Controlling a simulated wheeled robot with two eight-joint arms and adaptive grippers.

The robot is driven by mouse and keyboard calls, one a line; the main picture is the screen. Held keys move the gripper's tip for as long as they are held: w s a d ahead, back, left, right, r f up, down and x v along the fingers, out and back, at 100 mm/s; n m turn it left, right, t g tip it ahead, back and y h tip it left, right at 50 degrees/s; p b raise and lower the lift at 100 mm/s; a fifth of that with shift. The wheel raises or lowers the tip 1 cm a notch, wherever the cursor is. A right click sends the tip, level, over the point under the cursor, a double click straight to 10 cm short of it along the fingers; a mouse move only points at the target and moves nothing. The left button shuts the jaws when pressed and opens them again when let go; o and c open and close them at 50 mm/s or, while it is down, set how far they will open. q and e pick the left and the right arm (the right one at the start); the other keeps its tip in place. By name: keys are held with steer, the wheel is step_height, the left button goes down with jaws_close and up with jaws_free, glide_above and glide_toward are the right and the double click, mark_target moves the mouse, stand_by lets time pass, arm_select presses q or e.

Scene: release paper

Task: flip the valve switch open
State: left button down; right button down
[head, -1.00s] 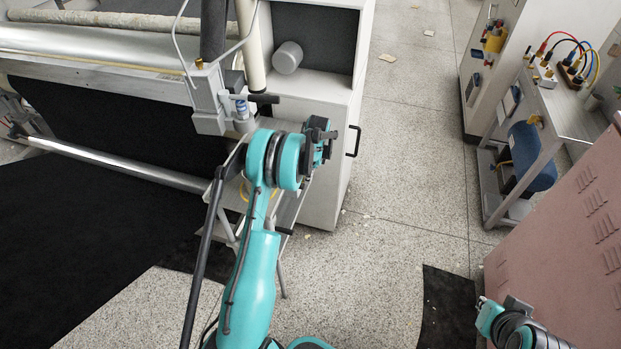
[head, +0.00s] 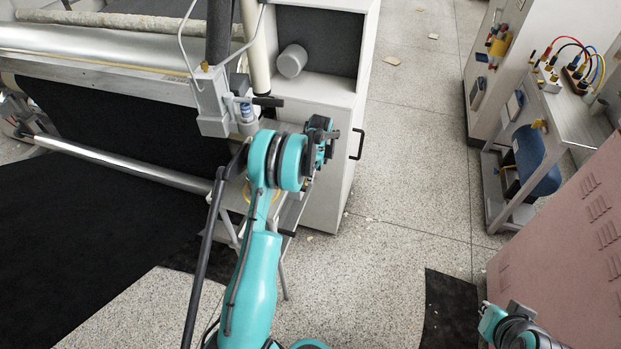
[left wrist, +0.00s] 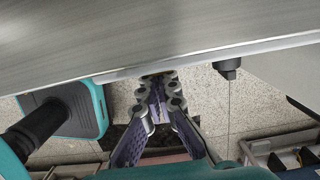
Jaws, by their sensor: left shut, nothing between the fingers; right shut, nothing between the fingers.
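A valve with a blue-and-silver body (head: 247,109) and a short black lever (head: 268,101) sits on the grey upright at the machine's corner. The lever points right, roughly level. My left gripper (head: 325,135) is below and right of the lever, apart from it, partly hidden behind my arm's teal joint. In the left wrist view its fingers (left wrist: 158,82) are shut and empty beneath a grey panel edge. My right gripper (head: 486,312) is low at the right, far from the valve; its fingers are small and hard to make out.
The roller machine (head: 110,92) fills the left. A white cabinet (head: 327,170) with a black handle (head: 358,144) stands right of the valve. A pink cabinet (head: 570,235) is near my right arm.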

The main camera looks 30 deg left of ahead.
arm_select(q)
steer(key=w+d+r+p, duration=0.1)
steer(key=d+r+p, duration=0.2)
steer(key=d+r, duration=0.4)
steer(key=shift+w+d+r, duration=0.15)
steer(key=shift+w+r, duration=0.2)
steer(key=shift+r, duration=0.6)
